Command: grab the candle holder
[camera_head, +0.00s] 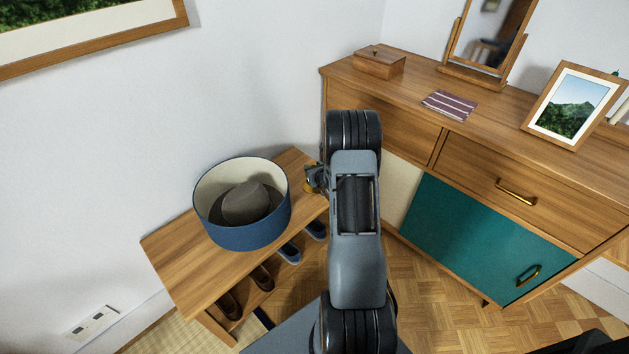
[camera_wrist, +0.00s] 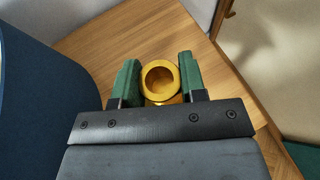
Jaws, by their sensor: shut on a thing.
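The candle holder (camera_wrist: 160,82) is a small gold-yellow piece with a round open cup, seen from above in the wrist view. It is at the right end of the wooden shoe bench. My gripper (camera_wrist: 160,80) has its two green-padded fingers on either side of it, shut on it. In the head view my gripper (camera_head: 316,180) is beside the bench's right end, partly hidden by my arm. Only a small gold bit of the candle holder (camera_head: 309,186) shows there. I cannot tell whether it still touches the bench top.
A blue round box (camera_head: 243,234) with a grey hat (camera_head: 247,203) inside stands on the bench (camera_head: 180,250), close left of my gripper. Shoes sit on the shelf below. A wooden sideboard (camera_head: 400,105) with a teal door (camera_head: 470,240) stands to the right.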

